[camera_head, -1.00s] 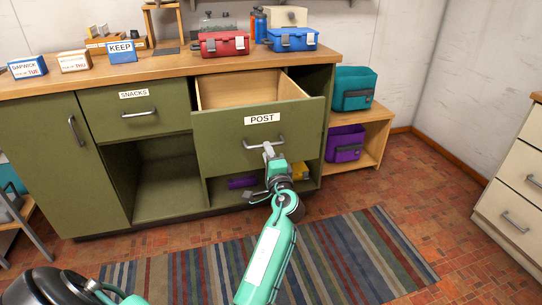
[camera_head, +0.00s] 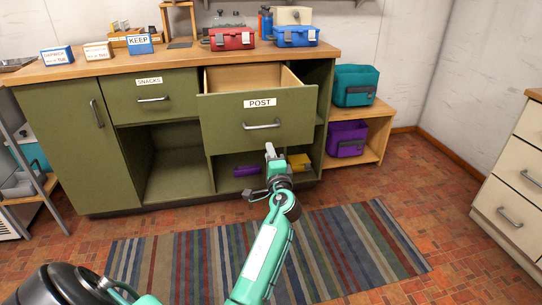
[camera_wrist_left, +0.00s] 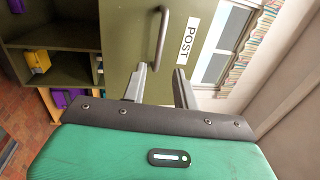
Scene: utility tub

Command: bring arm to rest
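The green POST drawer (camera_head: 225,120) stands open in the cabinet, its light wooden inside showing. Its metal handle (camera_head: 262,125) is bare in the head view. My left gripper (camera_head: 270,149) is in front of and below that handle, apart from it. In the left wrist view, its two fingers (camera_wrist_left: 160,80) are spread with nothing between them, and the handle (camera_wrist_left: 161,38) is beyond the tips. My right gripper is in neither view.
A counter (camera_head: 140,64) above carries labelled boxes, a red case (camera_head: 232,39) and a blue case (camera_head: 296,37). A striped rug (camera_head: 190,255) lies on the tiled floor. A cream drawer unit (camera_head: 510,195) stands at the right. The floor between is clear.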

